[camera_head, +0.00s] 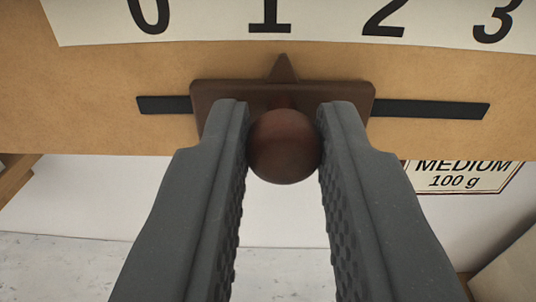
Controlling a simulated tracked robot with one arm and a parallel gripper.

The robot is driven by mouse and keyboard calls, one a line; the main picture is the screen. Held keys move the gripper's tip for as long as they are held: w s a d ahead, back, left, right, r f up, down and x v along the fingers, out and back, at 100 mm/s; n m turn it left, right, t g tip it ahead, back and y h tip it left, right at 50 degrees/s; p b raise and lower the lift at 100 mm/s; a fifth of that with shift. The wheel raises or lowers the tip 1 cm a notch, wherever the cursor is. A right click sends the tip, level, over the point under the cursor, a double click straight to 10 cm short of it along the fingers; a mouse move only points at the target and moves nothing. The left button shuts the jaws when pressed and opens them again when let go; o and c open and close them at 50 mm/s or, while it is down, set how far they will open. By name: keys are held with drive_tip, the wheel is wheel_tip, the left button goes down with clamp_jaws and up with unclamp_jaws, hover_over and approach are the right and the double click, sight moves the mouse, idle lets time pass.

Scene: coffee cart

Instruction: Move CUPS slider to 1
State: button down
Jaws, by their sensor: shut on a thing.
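The CUPS slider is a dark brown block (352,95) with a pointer on top and a round brown knob (284,146) in front. It sits on a black horizontal slot (430,108) in a tan panel. Its pointer tip is below and slightly right of the printed 1 (270,14) on the white scale strip. My gripper (284,135) has its two dark grey fingers shut on the knob, one on each side. The fingers cover parts of the block's lower edge.
The scale strip (210,28) also shows 0, 2 and 3. The slot runs free on both sides of the block, with more length to the right. A label reading "MEDIUM 100 g" (460,175) is at the lower right, behind the panel (90,125).

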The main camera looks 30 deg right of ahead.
drive_tip(key=c, duration=1.3)
unclamp_jaws()
drive_tip(key=shift+w+a, duration=0.15)
drive_tip(key=shift+s+a, duration=0.25)
drive_tip(key=shift+a, duration=0.15)
drive_tip(key=b+v, duration=0.2)
drive_tip(key=v, duration=1.1)
drive_tip(key=shift+d, duration=0.2)
drive_tip(key=shift+s+b, duration=0.15)
drive_tip(key=shift+b, duration=0.15)
drive_tip(key=s+a+n+y+b, duration=0.1)
drive_tip(key=s+a+n+y, duration=0.2)
drive_tip(key=s+y, duration=0.2)
drive_tip(key=s+a+r+n+y+b, duration=0.1)
drive_tip(key=s+a+n+y+b, duration=0.1)
drive_tip(key=s+n+y, duration=0.2)
drive_tip(key=shift+s+a+r+t+y, duration=0.35)
drive_tip(key=shift+s+y, duration=0.35)
drive_tip(key=shift+s, duration=0.6)
